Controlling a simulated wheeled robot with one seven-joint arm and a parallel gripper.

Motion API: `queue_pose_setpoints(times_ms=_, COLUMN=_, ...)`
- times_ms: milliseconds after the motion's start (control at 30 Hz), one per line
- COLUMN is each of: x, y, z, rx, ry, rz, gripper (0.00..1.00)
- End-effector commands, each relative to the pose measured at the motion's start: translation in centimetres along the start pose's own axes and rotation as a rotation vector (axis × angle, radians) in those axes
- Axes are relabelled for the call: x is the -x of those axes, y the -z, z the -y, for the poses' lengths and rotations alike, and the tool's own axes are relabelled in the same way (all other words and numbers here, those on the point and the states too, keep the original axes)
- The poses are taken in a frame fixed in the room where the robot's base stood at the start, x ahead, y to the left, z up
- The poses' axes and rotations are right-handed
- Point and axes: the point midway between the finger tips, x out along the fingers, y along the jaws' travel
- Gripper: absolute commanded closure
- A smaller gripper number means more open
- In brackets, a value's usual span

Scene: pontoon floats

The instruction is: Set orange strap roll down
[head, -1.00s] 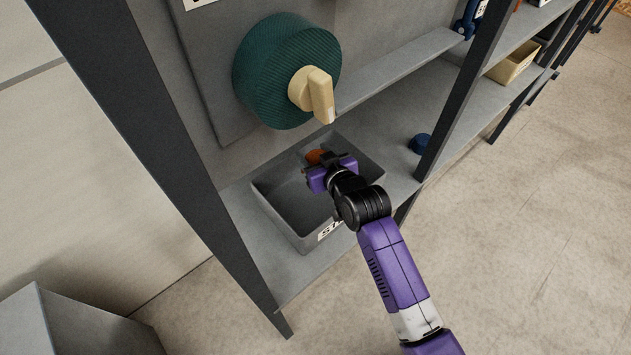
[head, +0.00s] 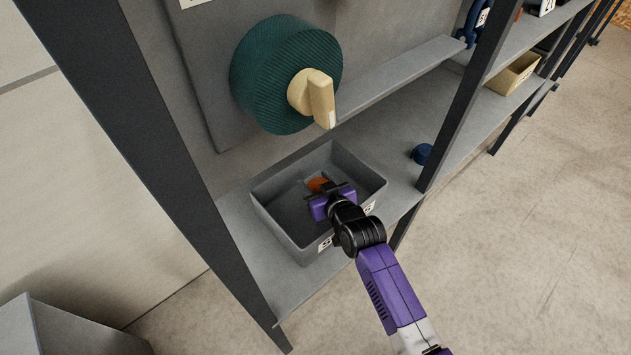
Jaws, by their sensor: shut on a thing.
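The orange strap roll (head: 317,185) shows as a small orange patch just beyond my gripper (head: 326,192), partly hidden by it. My purple gripper is shut on the roll. Both are inside the outline of the grey bin (head: 280,225), over its middle to right part. I cannot tell whether the roll touches the bin floor. The bin stands on the lower grey shelf and has a white label on its front, partly covered by my arm.
A large green reel (head: 275,75) with a cream handle (head: 318,98) hangs above the bin. A dark post (head: 465,110) stands right of the bin. A small blue roll (head: 421,154) lies on the shelf beside that post. A tan bin (head: 512,75) sits farther right.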

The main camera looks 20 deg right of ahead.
Motion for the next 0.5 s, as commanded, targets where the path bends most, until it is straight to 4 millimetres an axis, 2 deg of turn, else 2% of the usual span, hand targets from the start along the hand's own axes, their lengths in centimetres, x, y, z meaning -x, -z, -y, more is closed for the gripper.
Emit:
queue_pose_setpoints(times_ms=400, x=-0.34, y=-0.79, z=-0.01, rx=0.000, ry=0.000, rz=-0.001, gripper=0.93)
queue_pose_setpoints(times_ms=433, x=-0.34, y=-0.88, z=0.00, rx=0.000, ry=0.000, rz=0.001, gripper=0.40)
queue_pose_setpoints(times_ms=500, x=-0.34, y=-0.91, z=0.00, rx=0.000, ry=0.000, rz=0.002, gripper=0.26)
